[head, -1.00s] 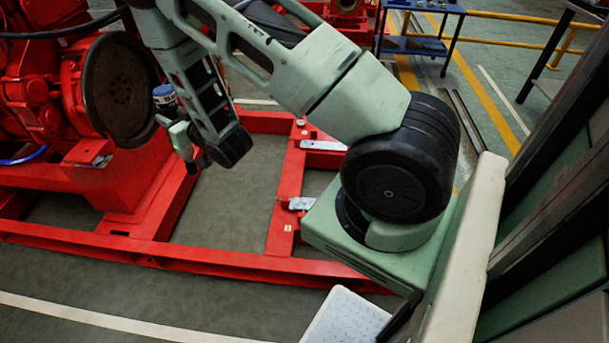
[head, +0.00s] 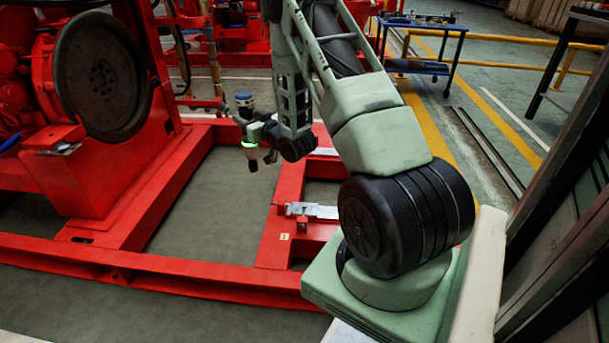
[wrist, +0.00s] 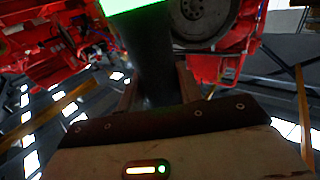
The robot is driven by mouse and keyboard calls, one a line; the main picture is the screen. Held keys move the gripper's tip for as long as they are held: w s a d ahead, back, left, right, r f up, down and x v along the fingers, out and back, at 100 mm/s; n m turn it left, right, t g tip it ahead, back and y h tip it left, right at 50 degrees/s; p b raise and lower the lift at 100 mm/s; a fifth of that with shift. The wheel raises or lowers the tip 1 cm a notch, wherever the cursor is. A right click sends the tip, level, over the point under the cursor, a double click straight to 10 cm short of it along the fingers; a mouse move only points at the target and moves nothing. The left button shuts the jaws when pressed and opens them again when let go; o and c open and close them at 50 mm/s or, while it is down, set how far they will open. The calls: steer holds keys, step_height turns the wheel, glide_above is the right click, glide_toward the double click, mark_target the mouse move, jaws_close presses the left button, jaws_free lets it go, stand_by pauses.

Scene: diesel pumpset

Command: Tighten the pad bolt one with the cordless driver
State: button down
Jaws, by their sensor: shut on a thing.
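My gripper (head: 252,133) hangs over the red base frame, right of the large dark flywheel. It is shut on a dark upright shaft, apparently the handle of the cordless driver (wrist: 155,65), which stands between the two fingers in the wrist view. A bright green part crosses the top of that view. In the head view the tool is small, with a blue-banded end above and a dark end below, clear of the frame. Metal pads sit on the frame rail, a near one (head: 312,210) and a farther one (head: 326,152) partly behind my arm. Which bolt is number one cannot be told.
The red frame rails (head: 200,275) enclose open grey floor. The flywheel (head: 102,77) and red engine stand at the left. A blue table (head: 425,68) and yellow railing (head: 490,70) are at the back right.

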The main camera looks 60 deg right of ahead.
steer(key=s+d+f+h+b, duration=0.1)
steer(key=s+d+f+b, duration=0.4)
steer(key=d+f+b, duration=0.2)
steer(key=s+d+f+m+b, duration=0.1)
steer(key=s+d+f+b, duration=0.4)
steer(key=f+b, duration=0.5)
steer(key=d, duration=0.2)
steer(key=shift+d+f+h, duration=0.3)
steer(key=shift+d+h, duration=0.1)
steer(key=shift+s+r, duration=0.1)
step_height(320, 180, down, 5)
steer(key=shift+r+b, duration=0.15)
steer(key=shift+b, duration=1.1)
steer(key=shift+p, duration=0.3)
